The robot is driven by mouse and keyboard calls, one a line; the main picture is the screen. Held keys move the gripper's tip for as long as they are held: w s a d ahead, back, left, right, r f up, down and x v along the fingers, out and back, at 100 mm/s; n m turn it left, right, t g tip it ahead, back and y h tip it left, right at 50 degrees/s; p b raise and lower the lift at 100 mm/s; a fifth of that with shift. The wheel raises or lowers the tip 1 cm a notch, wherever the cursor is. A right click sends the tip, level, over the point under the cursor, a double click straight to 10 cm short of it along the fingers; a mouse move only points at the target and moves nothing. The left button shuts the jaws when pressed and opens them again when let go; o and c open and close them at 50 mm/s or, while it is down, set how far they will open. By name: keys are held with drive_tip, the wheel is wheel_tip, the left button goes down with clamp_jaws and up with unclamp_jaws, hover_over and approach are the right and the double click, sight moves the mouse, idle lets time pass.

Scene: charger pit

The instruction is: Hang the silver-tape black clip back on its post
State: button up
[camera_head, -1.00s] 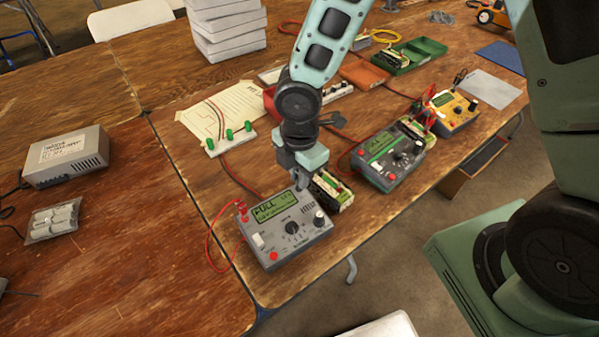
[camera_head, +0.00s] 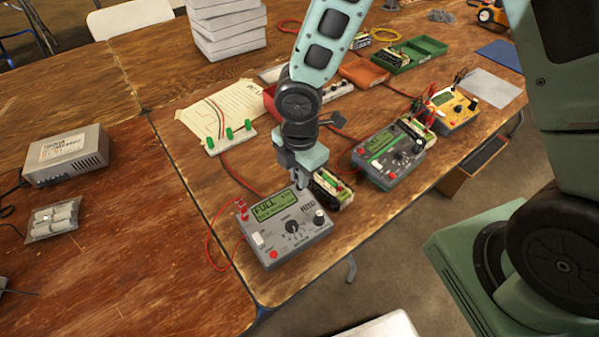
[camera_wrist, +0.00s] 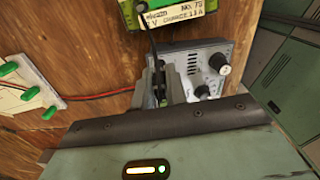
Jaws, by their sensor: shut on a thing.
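My gripper (camera_head: 298,182) is low over the back edge of the nearest grey charger (camera_head: 290,228), whose screen reads FULL. In the wrist view my gripper (camera_wrist: 161,88) is shut on a small dark thing between its fingers, which looks like the black clip (camera_wrist: 159,92). A black lead (camera_wrist: 152,46) rises from it toward the battery pack. The fingers cover most of the clip; its silver tape and any post under it cannot be made out. A red clip (camera_head: 242,208) sits at the charger's back left corner.
A battery pack (camera_head: 332,190) stands close to the right of my gripper. A white strip with green clips (camera_head: 231,138) lies behind left. A second grey charger (camera_head: 388,156) and a yellow charger (camera_head: 452,108) stand further right. Bare wood (camera_head: 185,205) is free at left.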

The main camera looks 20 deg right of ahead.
idle(0.4)
drive_tip(key=o, duration=0.8)
drive_tip(key=shift+o, duration=0.2)
drive_tip(key=shift+o, duration=1.1)
drive_tip(key=shift+r+p, duration=3.7)
